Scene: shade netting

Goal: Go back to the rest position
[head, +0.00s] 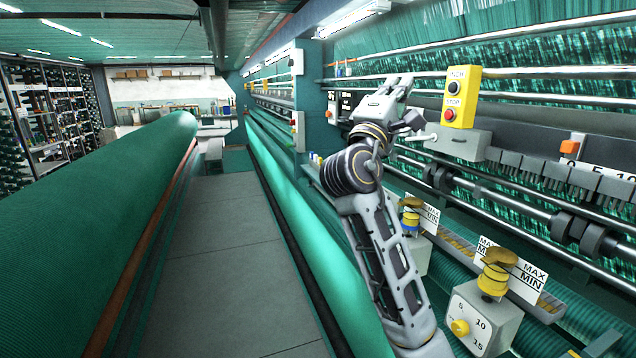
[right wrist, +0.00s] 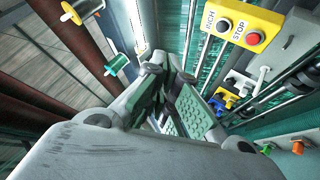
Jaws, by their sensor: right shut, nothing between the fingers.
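My right arm rises from the lower middle of the head view, and its grey gripper (head: 412,118) is raised in front of the machine on the right. The gripper is beside the yellow button box (head: 461,97), to its left in the picture. In the right wrist view the fingers (right wrist: 172,100) are together with nothing held. The yellow box (right wrist: 238,30), with a black and a red button, shows there at upper right, apart from the fingers. My left gripper is not in the head view.
A grey lever handle (head: 420,137) sticks out close to the gripper. Dials with yellow knobs (head: 460,327) and horizontal bars line the machine. A big green roll (head: 90,215) lies at left. The grey walkway (head: 225,260) between is clear.

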